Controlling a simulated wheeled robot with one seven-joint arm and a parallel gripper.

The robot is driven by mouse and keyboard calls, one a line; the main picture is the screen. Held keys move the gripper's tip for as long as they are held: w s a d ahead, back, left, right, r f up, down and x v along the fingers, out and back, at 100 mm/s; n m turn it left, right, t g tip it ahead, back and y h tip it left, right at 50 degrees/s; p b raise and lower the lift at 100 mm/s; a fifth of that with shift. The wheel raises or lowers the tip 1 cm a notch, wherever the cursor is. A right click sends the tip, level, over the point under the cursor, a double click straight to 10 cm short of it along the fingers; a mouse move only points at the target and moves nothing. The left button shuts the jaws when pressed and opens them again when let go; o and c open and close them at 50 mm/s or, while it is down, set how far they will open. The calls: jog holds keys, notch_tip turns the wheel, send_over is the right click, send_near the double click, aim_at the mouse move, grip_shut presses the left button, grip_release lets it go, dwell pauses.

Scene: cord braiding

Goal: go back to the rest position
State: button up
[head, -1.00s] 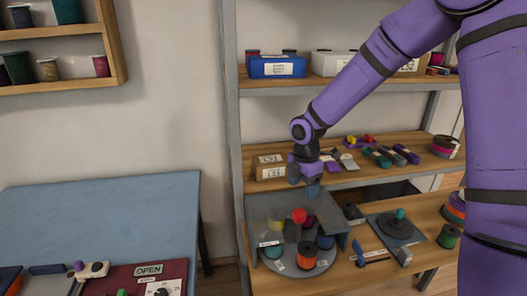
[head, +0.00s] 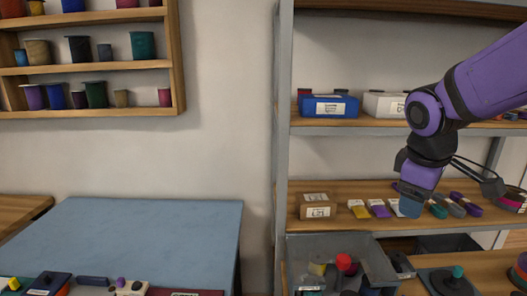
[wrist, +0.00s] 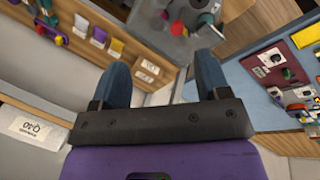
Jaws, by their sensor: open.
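My gripper (head: 411,207) is in front of the middle shelf in the head view, pointing down, with the purple arm reaching in from the upper right. In the wrist view its two blue fingers (wrist: 163,85) stand wide apart with nothing between them. From the head camera one finger mostly hides the other.
The shelf rack holds a blue box (head: 329,106), a white box (head: 384,104), a cardboard box (head: 318,206) and several cord bundles (head: 378,208). A grey bin (head: 377,262) sits below. A blue table (head: 150,235) stands left, under a wall rack of spools (head: 95,94).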

jog(key=s+d+r+m+t+y, duration=0.1)
jog(key=s+r+m, duration=0.4)
jog(key=s, duration=0.9)
jog(key=shift+d+r+m+t+y, duration=0.2)
jog(key=shift+m+t+y, duration=0.45)
jog(key=shift+m, duration=1.15)
